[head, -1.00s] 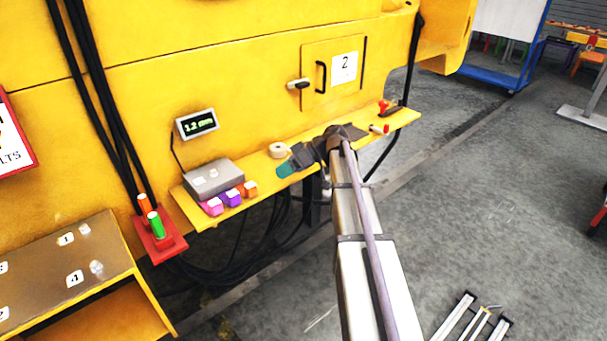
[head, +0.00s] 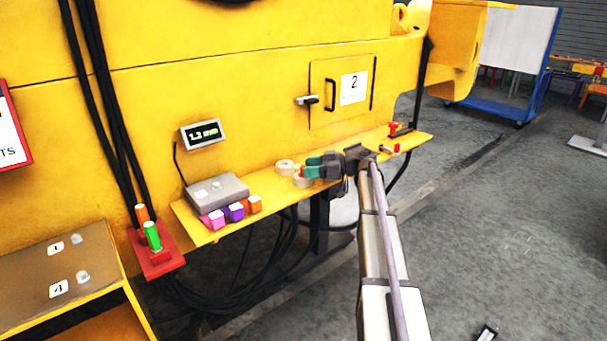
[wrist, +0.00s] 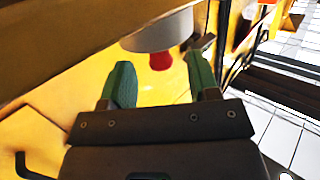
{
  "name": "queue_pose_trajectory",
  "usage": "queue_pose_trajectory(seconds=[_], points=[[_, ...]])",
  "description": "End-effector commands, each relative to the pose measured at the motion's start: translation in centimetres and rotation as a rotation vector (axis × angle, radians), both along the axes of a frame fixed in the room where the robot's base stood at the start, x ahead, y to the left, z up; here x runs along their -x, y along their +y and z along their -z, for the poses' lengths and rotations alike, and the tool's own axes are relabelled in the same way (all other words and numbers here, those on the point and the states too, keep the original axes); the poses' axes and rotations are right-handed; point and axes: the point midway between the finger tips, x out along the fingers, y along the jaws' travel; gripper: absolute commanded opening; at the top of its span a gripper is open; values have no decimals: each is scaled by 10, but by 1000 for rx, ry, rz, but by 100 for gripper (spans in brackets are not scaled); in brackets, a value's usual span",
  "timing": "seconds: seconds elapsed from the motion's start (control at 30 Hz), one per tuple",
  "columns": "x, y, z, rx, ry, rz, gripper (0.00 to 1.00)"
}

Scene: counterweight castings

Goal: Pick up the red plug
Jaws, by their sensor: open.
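The red plug (wrist: 161,61) is a small red piece against a pale grey round holder (wrist: 158,32) in the wrist view. It lies in the gap between the two green fingers of my gripper (wrist: 159,72), which are apart, with clear space on both sides. In the head view a bit of the red plug (head: 302,170) shows at the tips of my gripper (head: 307,166), above a whitish round piece (head: 302,181) on the yellow shelf (head: 345,166). The fingers partly hide it there. I cannot tell whether it sits on or in the holder.
A second whitish roll (head: 285,167) stands just left. A grey box (head: 217,190) and pink, purple and orange blocks (head: 235,211) are further left. A red-based item (head: 400,129) and a small red cylinder (head: 397,148) are at the shelf's right end. The yellow machine wall (head: 260,110) is behind.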

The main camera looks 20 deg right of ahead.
Motion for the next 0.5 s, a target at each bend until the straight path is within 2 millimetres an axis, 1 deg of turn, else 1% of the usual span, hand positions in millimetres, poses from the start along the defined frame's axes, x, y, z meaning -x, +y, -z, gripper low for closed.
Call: queue_pose_trajectory(seconds=[0.1, 0.2, 0.27, 0.43, 0.5], points=[[-11, 20, 5, 0, 0, -3, 56], [-20, 34, 7, 0, 0, -1, 56], [-22, 37, 7, 0, 0, -1, 56], [-22, 37, 7, 0, 0, 0, 56], [-22, 37, 7, 0, 0, 0, 49]])
